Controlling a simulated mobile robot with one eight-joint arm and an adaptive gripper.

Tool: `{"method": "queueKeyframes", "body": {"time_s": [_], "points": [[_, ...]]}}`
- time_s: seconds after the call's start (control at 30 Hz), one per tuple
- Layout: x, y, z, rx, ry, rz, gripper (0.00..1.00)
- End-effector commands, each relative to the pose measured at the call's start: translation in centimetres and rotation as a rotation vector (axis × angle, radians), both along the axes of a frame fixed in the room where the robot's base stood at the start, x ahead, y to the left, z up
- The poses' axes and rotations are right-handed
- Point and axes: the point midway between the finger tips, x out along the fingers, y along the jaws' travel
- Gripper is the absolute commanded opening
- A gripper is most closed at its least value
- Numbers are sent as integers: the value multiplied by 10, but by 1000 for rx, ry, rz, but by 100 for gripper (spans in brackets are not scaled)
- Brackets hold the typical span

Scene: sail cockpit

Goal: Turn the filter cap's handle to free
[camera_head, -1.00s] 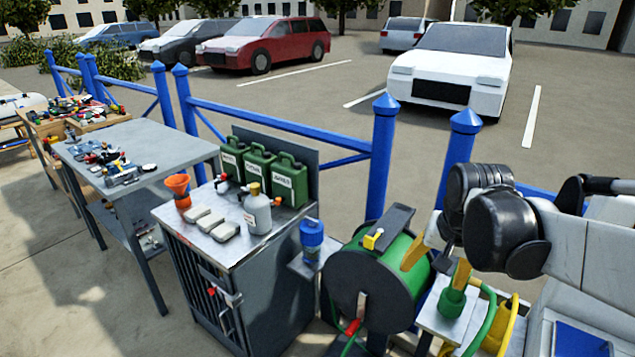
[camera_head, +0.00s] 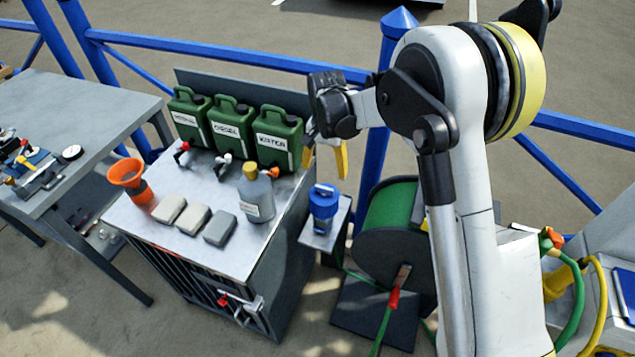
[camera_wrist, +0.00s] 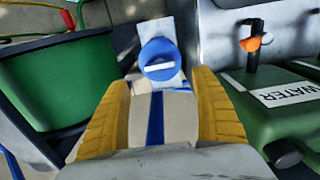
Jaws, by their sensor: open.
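The blue filter cap (camera_head: 324,192) tops a small filter on a metal shelf beside the cabinet. In the wrist view the round cap (camera_wrist: 158,52) lies ahead, between and beyond my fingertips, with a pale bar across it, roughly level in the picture. Whether that bar is the handle itself or a marking on it, I cannot tell. My gripper (camera_head: 325,160) has yellow fingers spread apart and empty, above and behind the filter in the head view. In the wrist view the open gripper (camera_wrist: 160,82) does not touch the cap. The filter body is partly hidden beneath the cap.
Green jerrycans, one marked WATER (camera_head: 276,140), stand on the cabinet (camera_head: 165,232), close to my gripper's side. A grey bottle (camera_head: 257,198) and an orange funnel (camera_head: 128,178) stand there too. A green hose reel (camera_head: 388,225) is right of the filter. A blue railing (camera_head: 230,50) runs behind.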

Motion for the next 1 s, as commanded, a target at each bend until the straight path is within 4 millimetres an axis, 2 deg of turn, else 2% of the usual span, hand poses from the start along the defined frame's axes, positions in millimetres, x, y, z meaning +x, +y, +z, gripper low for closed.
{"method": "queueKeyframes", "body": {"time_s": [0.03,0.2,0.4,0.57,0.83,0.87,1.0], "points": [[0,0,-13,0,0,0,76],[0,0,-49,1,-1,0,76],[0,0,-79,1,-1,0,76],[0,0,-89,1,-1,0,76],[0,0,-89,1,-1,1,76],[0,0,-89,1,-1,1,71],[0,0,-89,1,-1,1,28]]}}
